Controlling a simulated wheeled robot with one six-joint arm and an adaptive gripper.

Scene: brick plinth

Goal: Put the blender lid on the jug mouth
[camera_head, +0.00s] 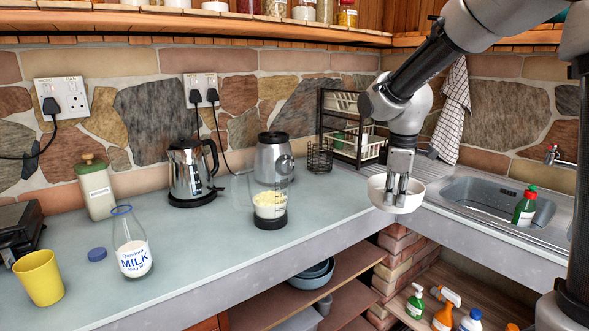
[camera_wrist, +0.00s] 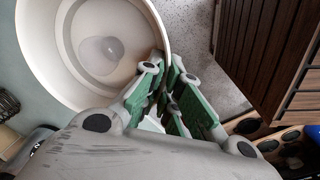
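My gripper (camera_head: 397,200) points down at the front of the counter corner, right of the clear blender jug. The jug (camera_head: 270,205) stands upright on the counter with pale yellow contents above a dark base. Its mouth looks uncovered.
A steel appliance (camera_head: 270,150) stands close behind the jug, and a kettle (camera_head: 190,172) to its left. A milk bottle (camera_head: 132,245), blue cap (camera_head: 97,254) and yellow cup (camera_head: 40,278) are farther left. A dish rack (camera_head: 352,125) and sink (camera_head: 490,195) lie behind and right.

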